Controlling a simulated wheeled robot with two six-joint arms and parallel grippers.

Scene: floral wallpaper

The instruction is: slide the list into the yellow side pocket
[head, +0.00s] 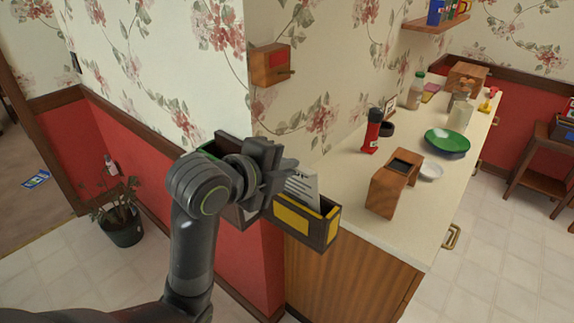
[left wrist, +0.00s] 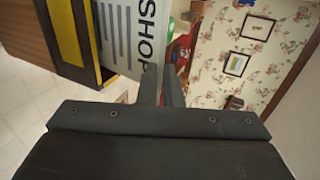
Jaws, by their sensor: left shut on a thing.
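The list (head: 301,187) is a white sheet with grey lines of print. In the left wrist view the list (left wrist: 122,38) shows the letters "SHOP". My left gripper (head: 274,180) is shut on the list near its edge; its fingers (left wrist: 162,88) also show in the left wrist view. The yellow side pocket (head: 304,222) is a dark open-topped box with a yellow front panel, at the wall corner by the counter end. The list stands tilted at the pocket's opening, with its lower edge hidden behind the front wall. I cannot tell how deep it sits. My right gripper is not in view.
A dark holder with a green part (head: 209,149) sits behind my left wrist. A small wooden wall box (head: 270,65) hangs above my gripper.

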